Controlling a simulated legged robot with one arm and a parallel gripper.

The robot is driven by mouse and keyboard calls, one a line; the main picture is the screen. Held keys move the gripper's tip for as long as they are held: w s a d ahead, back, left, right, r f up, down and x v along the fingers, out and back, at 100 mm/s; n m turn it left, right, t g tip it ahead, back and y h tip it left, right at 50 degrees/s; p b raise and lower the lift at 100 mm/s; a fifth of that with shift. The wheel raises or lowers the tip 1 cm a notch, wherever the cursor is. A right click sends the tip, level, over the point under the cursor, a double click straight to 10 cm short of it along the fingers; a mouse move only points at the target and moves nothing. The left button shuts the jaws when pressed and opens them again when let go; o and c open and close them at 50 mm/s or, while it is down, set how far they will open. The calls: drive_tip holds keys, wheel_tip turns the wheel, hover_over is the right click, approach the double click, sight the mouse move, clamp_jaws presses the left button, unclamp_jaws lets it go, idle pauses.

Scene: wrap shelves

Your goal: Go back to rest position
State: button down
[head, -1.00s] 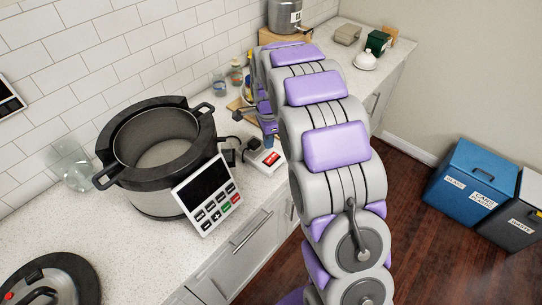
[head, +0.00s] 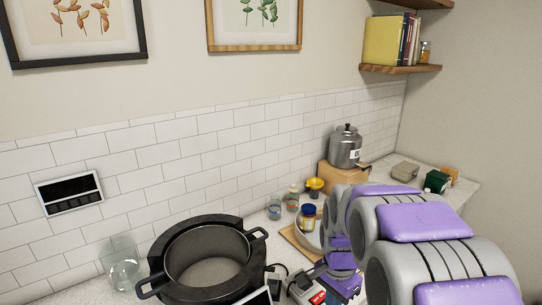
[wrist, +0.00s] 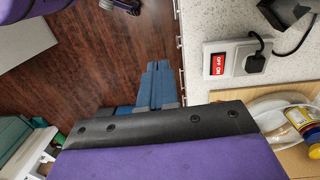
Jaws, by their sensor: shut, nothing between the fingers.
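My gripper (wrist: 154,84) shows in the wrist view with its blue fingers pressed together and nothing between them. It hangs over the dark wood floor, just left of the counter edge in that view. In the head view my purple and grey arm fills the lower right, and the fingers cannot be made out behind its links.
A pot (head: 212,262) and a glass jar (head: 124,276) stand on the counter. A power outlet with a switch (wrist: 236,60) and a wooden board (wrist: 296,160) lie near my gripper. A metal urn (head: 345,148) stands farther back. Books (head: 390,40) sit on a wall shelf.

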drive_tip(key=s+r+n+g, duration=0.1)
drive_tip(key=s+n, duration=0.9)
drive_tip(key=s, duration=1.7)
drive_tip(key=shift+s+a+r+n, duration=0.2)
drive_tip(key=shift+s+r+n, duration=0.2)
drive_tip(key=shift+r, duration=0.25)
